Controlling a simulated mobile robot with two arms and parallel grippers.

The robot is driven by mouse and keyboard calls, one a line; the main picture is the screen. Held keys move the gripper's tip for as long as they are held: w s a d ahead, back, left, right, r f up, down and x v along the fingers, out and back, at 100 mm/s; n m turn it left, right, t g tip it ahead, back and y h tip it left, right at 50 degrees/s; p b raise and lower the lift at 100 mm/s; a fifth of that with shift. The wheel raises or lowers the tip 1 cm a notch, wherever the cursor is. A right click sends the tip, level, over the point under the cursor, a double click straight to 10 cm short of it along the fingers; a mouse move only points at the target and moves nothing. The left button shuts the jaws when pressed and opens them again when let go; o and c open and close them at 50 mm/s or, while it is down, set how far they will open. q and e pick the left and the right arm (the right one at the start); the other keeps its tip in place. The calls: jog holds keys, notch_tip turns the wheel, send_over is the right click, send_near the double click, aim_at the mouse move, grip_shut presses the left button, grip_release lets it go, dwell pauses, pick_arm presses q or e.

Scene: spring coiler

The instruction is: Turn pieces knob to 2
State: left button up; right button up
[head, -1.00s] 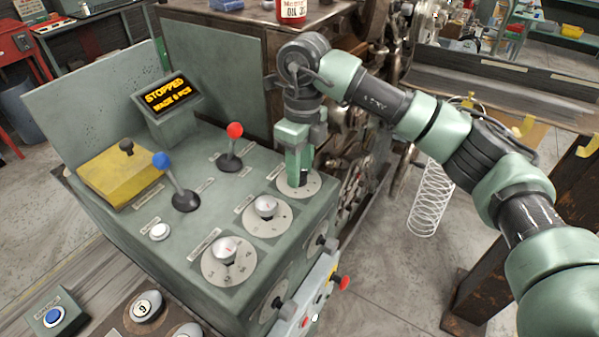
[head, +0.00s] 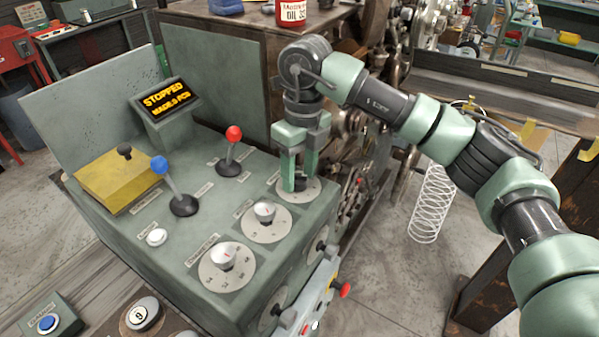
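The machine's control box (head: 150,225) has three round dials on its top right. The near dial (head: 226,268) and the middle dial (head: 266,222) have silver knobs in plain view. My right gripper (head: 299,184) points straight down at the far dial (head: 310,194). Its two fingers stand slightly apart over the dial's centre and hide the knob there. Dark parts show between the fingertips; I cannot tell whether they press on the knob. The dial labels are too small to read, so I cannot tell which is for pieces. My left gripper is not in view.
A display (head: 165,100) reads STOPPED above a made-pieces line. A red lever (head: 232,140), a blue lever (head: 164,172) and a yellow block (head: 117,178) stand left of the dials. A wire spring (head: 432,203) hangs at right. Machinery is close behind my gripper.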

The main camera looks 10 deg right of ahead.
aim_at(301, 177)
dwell(0.3)
jog(key=r, duration=0.4)
jog(key=r+b, duration=0.1)
jog(key=r, duration=0.2)
jog(key=shift+w+d+r, duration=0.1)
jog(key=shift+d+r, duration=0.1)
jog(key=shift+r, duration=0.2)
